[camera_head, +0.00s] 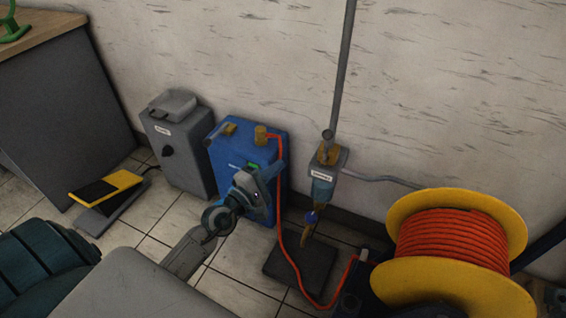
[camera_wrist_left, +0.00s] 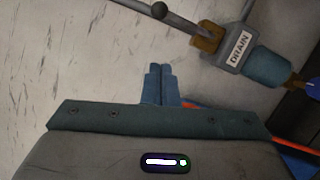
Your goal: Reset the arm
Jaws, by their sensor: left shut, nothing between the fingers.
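My left gripper (camera_head: 277,170) is in front of the blue machine (camera_head: 226,152) in the head view, covering part of its front. In the left wrist view its two fingers (camera_wrist_left: 160,82) are pressed together with nothing between them. They point toward the pale wall and are apart from the labelled drain unit (camera_wrist_left: 236,46) at the upper right. My left arm comes in from the lower left of the head view. My right gripper is in neither view.
A grey box with a dial (camera_head: 180,150) and a yellow-black pedal (camera_head: 107,189) stand left of the blue machine. The drain unit (camera_head: 322,185) hangs on a pipe. An orange hose (camera_head: 282,235) trails toward a yellow reel (camera_head: 440,204). A wooden-topped cabinet (camera_head: 60,105) stands far left.

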